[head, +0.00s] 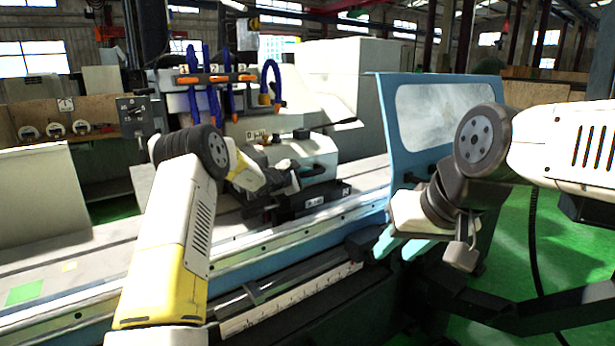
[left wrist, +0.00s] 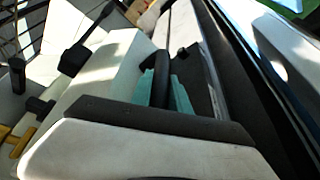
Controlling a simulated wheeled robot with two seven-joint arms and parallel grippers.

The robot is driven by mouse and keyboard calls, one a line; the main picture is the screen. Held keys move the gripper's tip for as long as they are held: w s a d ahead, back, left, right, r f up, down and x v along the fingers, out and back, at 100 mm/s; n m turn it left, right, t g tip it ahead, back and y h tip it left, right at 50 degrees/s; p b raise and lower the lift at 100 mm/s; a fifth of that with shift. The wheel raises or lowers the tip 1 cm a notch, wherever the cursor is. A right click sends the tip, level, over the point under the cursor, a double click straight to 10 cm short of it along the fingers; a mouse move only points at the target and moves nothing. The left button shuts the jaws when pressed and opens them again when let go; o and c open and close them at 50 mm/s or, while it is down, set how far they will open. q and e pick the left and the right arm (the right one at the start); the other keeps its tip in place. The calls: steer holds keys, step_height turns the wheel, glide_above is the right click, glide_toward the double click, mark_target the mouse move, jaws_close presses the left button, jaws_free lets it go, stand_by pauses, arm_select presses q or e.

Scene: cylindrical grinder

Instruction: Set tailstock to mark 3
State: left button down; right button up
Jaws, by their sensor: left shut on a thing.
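The tailstock (head: 312,152) is a pale teal-white block on the machine's bed, with a black base. My left gripper (head: 292,180) reaches its front, partly hidden by my wrist. In the left wrist view its teal fingers (left wrist: 170,95) are shut on a black bar-like handle (left wrist: 161,72) beside the pale body. A white scale strip (head: 290,298) with small marks runs along the bed's front; its numbers are too small to read. My right gripper (head: 400,247) is empty, its teal fingers apart, near the bed's front right, away from the tailstock.
A blue guard with a window (head: 440,115) stands right of the tailstock. Blue and orange coolant hoses (head: 215,80) stand behind. The table surface (head: 110,235) left of my left arm is mostly clear. A dark rail (head: 275,283) runs along the front.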

arm_select(q)
steer(key=shift+f, duration=0.1)
steer(key=s+a, duration=0.2)
steer(key=a, duration=0.1)
steer(key=s+a, duration=0.3)
steer(key=a, duration=0.1)
steer(key=s+a, duration=0.2)
steer(key=a, duration=0.1)
steer(key=shift+s+a, duration=0.15)
steer(key=c, duration=1.3)
jaws_free()
steer(key=shift+f, duration=0.15)
steer(key=shift+o, duration=0.2)
steer(key=shift+r, duration=0.2)
steer(key=v, duration=0.7)
steer(key=shift+s+a+r, duration=0.1)
steer(key=shift+s, duration=0.1)
